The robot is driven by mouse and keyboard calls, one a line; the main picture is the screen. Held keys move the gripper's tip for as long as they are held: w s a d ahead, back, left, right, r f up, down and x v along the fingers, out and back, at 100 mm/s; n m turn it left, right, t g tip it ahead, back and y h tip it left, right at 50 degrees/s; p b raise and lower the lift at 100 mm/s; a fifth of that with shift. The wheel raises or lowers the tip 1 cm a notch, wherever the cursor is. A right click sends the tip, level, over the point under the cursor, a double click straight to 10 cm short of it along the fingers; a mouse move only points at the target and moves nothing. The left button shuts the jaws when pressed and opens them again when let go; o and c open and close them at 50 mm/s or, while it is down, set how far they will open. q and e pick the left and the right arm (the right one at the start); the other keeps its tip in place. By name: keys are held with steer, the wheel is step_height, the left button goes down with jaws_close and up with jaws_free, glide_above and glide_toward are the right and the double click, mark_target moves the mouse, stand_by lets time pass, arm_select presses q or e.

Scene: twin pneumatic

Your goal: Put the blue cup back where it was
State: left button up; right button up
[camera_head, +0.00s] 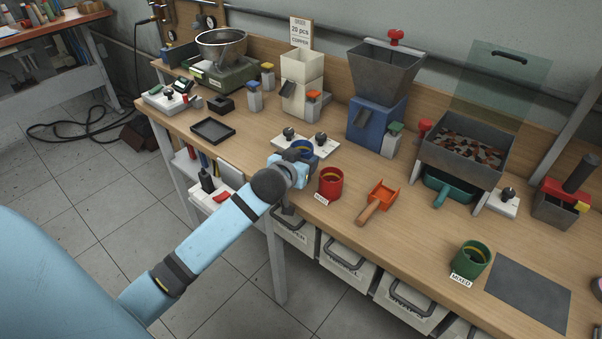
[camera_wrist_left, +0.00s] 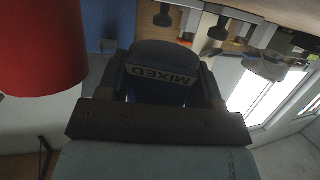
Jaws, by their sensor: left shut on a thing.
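The blue cup (camera_head: 302,146) is in my left gripper (camera_head: 300,157), near the table's front edge, left of the red cup (camera_head: 331,183). My gripper and wrist hide most of it in the head view; only part of its rim shows. In the left wrist view the cup (camera_wrist_left: 160,92) looks dark, sits between the fingers, and bears a label reading MIXED, upside down. The red cup also shows close by at upper left in that view (camera_wrist_left: 40,45). I cannot tell whether the blue cup touches the table. My right gripper is not in view.
A white panel with two black knobs (camera_head: 322,149) lies just behind the cup. An orange scoop (camera_head: 381,197) is right of the red cup, and a green cup (camera_head: 470,259) stands farther right by a dark mat (camera_head: 528,291). A black tray (camera_head: 212,130) lies left on the workbench (camera_head: 255,128).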

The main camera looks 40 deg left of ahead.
arm_select(q)
step_height(320, 180, down, 4)
steer(key=shift+r+b, duration=0.1)
steer(key=shift+b, duration=0.2)
steer(key=shift+f, duration=0.3)
steer(key=o, duration=1)
steer(key=shift+r, duration=0.15)
